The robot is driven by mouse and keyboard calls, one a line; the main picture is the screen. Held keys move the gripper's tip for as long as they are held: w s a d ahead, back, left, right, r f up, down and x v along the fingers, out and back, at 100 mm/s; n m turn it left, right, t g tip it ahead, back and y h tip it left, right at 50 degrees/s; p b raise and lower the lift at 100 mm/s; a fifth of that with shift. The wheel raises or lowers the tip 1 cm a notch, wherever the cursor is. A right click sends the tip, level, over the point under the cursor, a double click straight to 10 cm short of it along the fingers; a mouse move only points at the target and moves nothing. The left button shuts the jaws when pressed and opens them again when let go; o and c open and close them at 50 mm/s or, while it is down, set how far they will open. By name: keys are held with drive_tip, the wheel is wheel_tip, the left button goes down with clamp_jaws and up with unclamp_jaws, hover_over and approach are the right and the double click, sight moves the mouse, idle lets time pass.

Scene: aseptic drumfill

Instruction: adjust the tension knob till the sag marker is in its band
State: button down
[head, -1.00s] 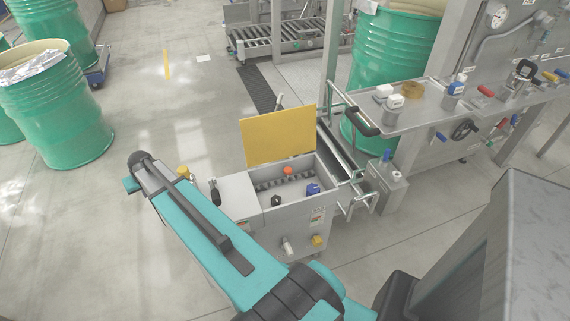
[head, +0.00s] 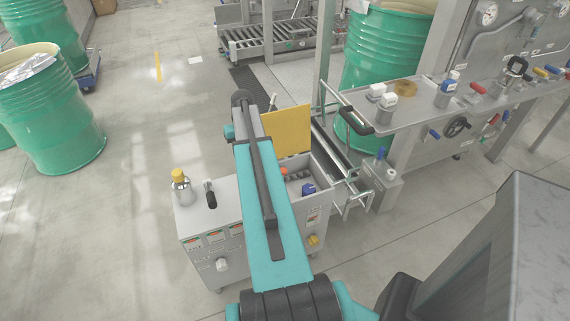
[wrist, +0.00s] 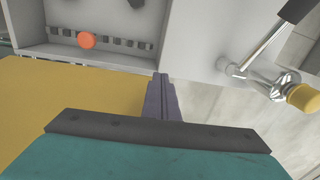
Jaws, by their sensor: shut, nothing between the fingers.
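The grey machine cabinet (head: 225,250) stands with its yellow lid (head: 291,128) raised over an open compartment. In the wrist view, a round orange piece (wrist: 86,40) sits by a chain-like row in that compartment. In the head view, a blue knob (head: 308,189) shows in the compartment, right of my arm. I cannot tell which part is the tension knob, and I cannot make out the sag marker or its band. My gripper (wrist: 160,78) is shut and empty, beside the edge of the yellow lid and apart from the orange piece. The arm hides it in the head view.
A yellow-capped bottle (head: 181,187) and a black-handled lever (head: 210,194) stand on the cabinet's left top. A rail with a black grip (head: 356,121) and a bench (head: 424,106) with bottles stand at right.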

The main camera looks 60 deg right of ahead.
wheel_tip(320, 180, up, 5)
hover_over(284, 170)
drive_tip(key=s, duration=0.1)
drive_tip(key=shift+d+f+m+p, duration=0.25)
drive_tip(key=shift+d+m+p, duration=0.05)
drive_tip(key=shift+p, duration=0.1)
drive_tip(key=shift+f, duration=0.1)
drive_tip(key=shift+w+a+f+p, duration=0.15)
drive_tip(key=shift+f+p, duration=0.35)
drive_tip(key=shift+f, duration=1.7)
drive_tip(key=shift+w+f+p, duration=0.15)
drive_tip(key=shift+f+p, duration=0.4)
drive_tip(key=shift+f, duration=1.7)
drive_tip(key=shift+w+a+f+p, duration=0.15)
drive_tip(key=shift+f+p, duration=0.35)
drive_tip(key=shift+f, duration=1.7)
drive_tip(key=shift+d+f, duration=0.1)
drive_tip(key=shift+f, duration=0.15)
